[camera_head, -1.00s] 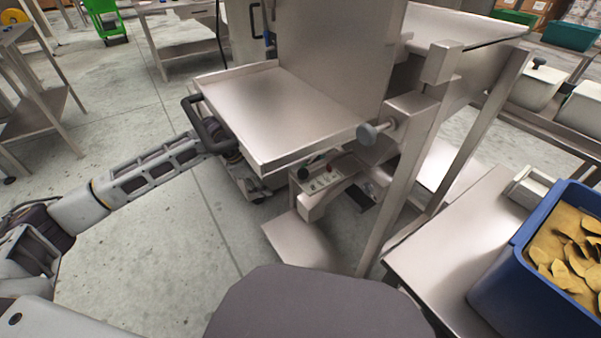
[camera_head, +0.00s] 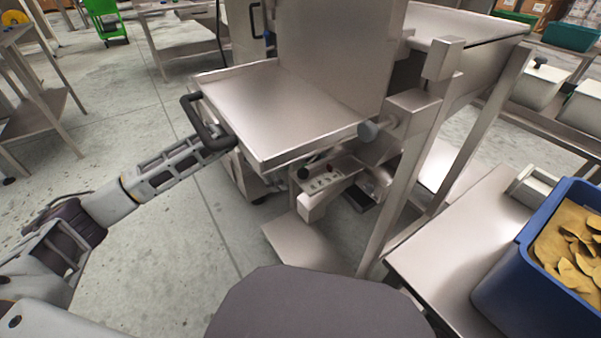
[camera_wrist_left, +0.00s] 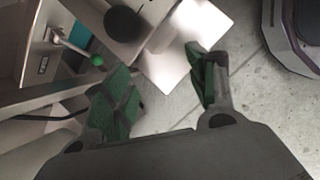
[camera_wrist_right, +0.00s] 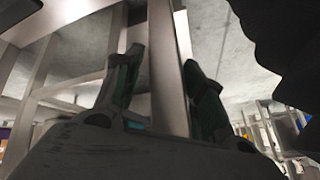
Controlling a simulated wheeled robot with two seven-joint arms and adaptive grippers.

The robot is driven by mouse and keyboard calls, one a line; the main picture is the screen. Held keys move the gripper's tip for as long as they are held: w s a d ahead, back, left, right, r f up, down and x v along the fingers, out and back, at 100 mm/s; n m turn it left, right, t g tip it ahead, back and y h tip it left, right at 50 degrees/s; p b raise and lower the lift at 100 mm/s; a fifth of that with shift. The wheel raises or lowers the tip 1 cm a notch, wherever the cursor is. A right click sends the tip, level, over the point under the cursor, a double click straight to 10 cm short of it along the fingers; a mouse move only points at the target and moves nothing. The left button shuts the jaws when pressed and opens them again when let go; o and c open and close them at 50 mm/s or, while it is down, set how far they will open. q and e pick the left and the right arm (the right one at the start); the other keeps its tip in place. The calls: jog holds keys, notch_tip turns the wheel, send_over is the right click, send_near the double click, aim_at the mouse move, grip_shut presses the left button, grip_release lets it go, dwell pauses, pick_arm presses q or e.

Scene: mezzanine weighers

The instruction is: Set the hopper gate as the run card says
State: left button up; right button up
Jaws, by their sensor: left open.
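A steel hopper (camera_head: 465,30) stands on a steel frame, right of centre in the head view. The left wrist view shows a lever with a green ball end (camera_wrist_left: 97,60) on a steel plate with a small dark label (camera_wrist_left: 43,64); whether it works the gate I cannot tell. My left gripper (camera_wrist_left: 160,78) is open and empty, with the green ball beyond its left finger, apart from it. In the head view the steel tray hides this gripper. My right gripper (camera_wrist_right: 162,85) is open, with a steel post beyond its fingers. I see no readable run card.
A grey knob (camera_head: 368,130) and a small control panel (camera_head: 325,182) are close by. A blue bin (camera_head: 515,275) of chips stands at right.

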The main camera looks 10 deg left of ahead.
aim_at(299, 171)
pick_arm(q)
jog(key=w+d, duration=0.1)
jog(key=w+d+b, duration=0.1)
jog(key=d, duration=0.1)
jog(key=shift+w+d, duration=0.25)
jog(key=shift+w, duration=0.05)
jog(key=shift+w+d, duration=0.4)
jog(key=shift+d, duration=0.1)
jog(key=shift+w+d, duration=0.35)
jog(key=shift+d, duration=0.2)
jog(key=shift+w+d+f+b, duration=0.15)
jog(key=shift+f+b, duration=0.35)
jog(key=shift+b, duration=0.1)
pick_arm(e)
jog(key=shift+s+a+f, duration=0.1)
jog(key=shift+a+f, duration=0.05)
jog(key=shift+f, duration=0.95)
jog(key=shift+a+f, duration=0.15)
jog(key=shift+f, duration=0.9)
pick_arm(q)
jog(key=shift+c, duration=0.5)
pick_arm(e)
jog(key=shift+t, duration=0.3)
pick_arm(q)
grip_shut()
pick_arm(e)
jog(key=shift+w+r, duration=0.25)
jog(key=shift+w, duration=0.05)
